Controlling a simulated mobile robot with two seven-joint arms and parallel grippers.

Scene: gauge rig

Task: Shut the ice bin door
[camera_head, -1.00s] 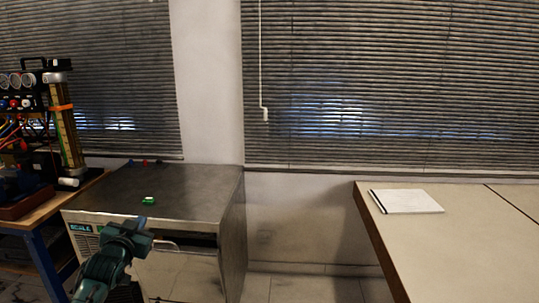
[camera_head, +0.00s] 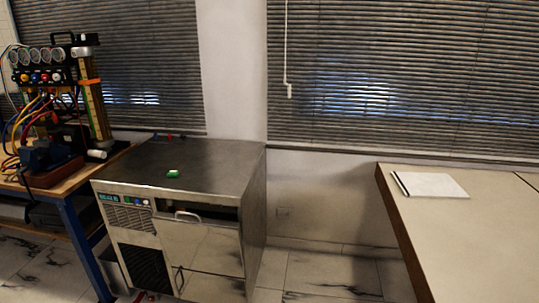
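The ice machine (camera_head: 205,165) is a steel cabinet standing on the floor left of centre. Its front has a grille and control panel at left. The ice bin door (camera_head: 200,244) is a steel panel with a bar handle (camera_head: 188,215) near its top. A dark gap (camera_head: 222,212) shows above the door, widest at its right, so the door appears not fully closed; how far it tilts is hard to tell. Neither of my grippers is in view.
A gauge rig (camera_head: 50,75) with hoses stands on a blue-legged bench at left. A small green object (camera_head: 173,173) lies on the machine's top. A pale table (camera_head: 470,235) with a white notebook (camera_head: 430,185) is at right. Tiled floor is clear between.

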